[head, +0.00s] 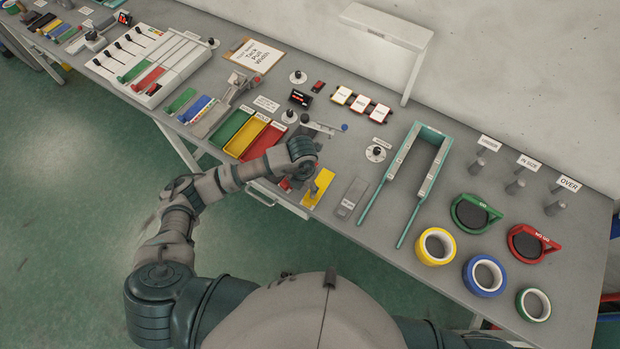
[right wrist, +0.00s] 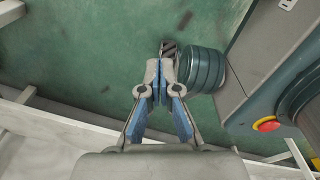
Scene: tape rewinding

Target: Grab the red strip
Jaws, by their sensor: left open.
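A red strip (head: 148,79) lies on the white slotted panel at the far left of the table in the head view, beside a green strip (head: 135,70). My left gripper (head: 302,180) is over the table's front middle, well to the right of that strip. It is open, partly hidden under its own wrist. Small red patches (head: 285,184) show beside it; I cannot tell what they belong to. My right gripper (right wrist: 161,82) shows in the right wrist view with its blue-padded fingers together, nothing between them, above the green floor.
Green, yellow and red trays (head: 265,142) stand left of my left wrist. A yellow block (head: 318,188) is close to the left gripper. A green U-shaped frame (head: 438,136) and tape rolls (head: 435,246) lie to the right. Loose green and blue strips (head: 193,108) lie near the panel.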

